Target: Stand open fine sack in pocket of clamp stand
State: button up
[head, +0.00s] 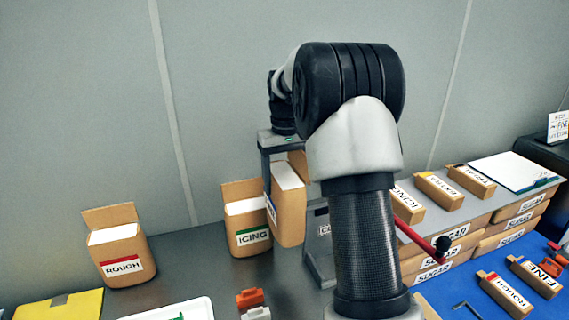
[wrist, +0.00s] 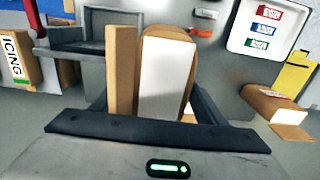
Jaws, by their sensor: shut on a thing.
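The open fine sack (head: 290,210) is a brown, upright sack with white powder at its mouth and a partly visible blue label. My gripper (head: 284,152) is shut on it from above. In the wrist view the sack (wrist: 164,78) is between the two fingers, with its brown flap raised on the left. The grey clamp stand (head: 319,250) is just right of the sack in the head view, partly hidden by my arm. What looks like the stand (wrist: 78,36) is at upper left in the wrist view. Its pocket and the sack's underside are not clearly visible.
An icing sack (head: 247,218) stands close left of the held sack, and a rough sack (head: 122,247) farther left. A white tray (head: 175,311) and clips (head: 251,300) are in front. A shelf of small cartons (head: 440,190) is at right, with a red rod (head: 414,232) nearby.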

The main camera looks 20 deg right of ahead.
notch_tip(320, 180, down, 17)
jog(key=shift+f, duration=0.2)
dwell(0.5)
jog(key=shift+f, duration=0.2)
jog(key=o, duration=1.8)
